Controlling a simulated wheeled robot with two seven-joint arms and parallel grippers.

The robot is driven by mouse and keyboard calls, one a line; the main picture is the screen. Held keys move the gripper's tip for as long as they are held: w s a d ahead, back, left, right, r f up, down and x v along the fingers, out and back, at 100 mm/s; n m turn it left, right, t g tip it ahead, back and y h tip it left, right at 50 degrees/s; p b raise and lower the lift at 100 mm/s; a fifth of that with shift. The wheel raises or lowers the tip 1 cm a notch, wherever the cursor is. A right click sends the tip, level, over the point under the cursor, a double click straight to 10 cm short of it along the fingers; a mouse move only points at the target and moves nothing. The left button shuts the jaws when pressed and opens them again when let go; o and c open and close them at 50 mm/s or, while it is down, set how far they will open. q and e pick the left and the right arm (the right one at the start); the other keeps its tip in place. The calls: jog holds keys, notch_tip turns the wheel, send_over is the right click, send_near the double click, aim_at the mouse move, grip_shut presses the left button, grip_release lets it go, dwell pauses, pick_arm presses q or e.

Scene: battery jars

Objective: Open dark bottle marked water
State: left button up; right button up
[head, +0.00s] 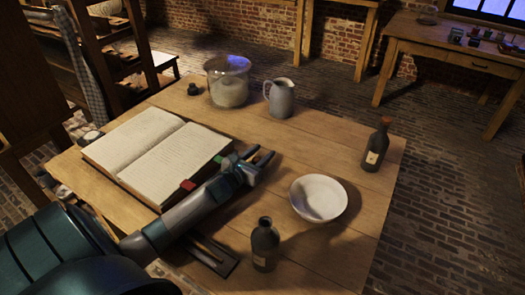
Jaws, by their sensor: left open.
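A dark bottle (377,145) with a brown stopper in its neck and a pale label stands upright at the right of the table. A second dark bottle (265,245) stands upright at the front edge, its neck appearing open, with a small label. The labels are too small to read, so I cannot tell which says water. My left gripper (262,157) is open and empty above the middle of the table, beside the book and apart from both bottles. My right gripper does not show.
A white bowl (318,198) lies between the bottles. An open book (152,150) covers the left side. A glass jar (228,82), a grey jug (280,98) and a small dark object (193,89) stand at the back. A flat dark slotted item (210,257) lies at the front.

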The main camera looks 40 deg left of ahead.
pick_arm(q)
jog(key=s, duration=0.3)
jog(key=s+r, duration=0.1)
jog(key=s, duration=0.2)
jog(key=s+r, duration=0.1)
jog(key=s, duration=0.2)
jog(key=shift+s+d, duration=0.3)
jog(key=shift+s, duration=0.1)
jog(key=shift+s+r, duration=0.15)
jog(key=shift+s, duration=0.45)
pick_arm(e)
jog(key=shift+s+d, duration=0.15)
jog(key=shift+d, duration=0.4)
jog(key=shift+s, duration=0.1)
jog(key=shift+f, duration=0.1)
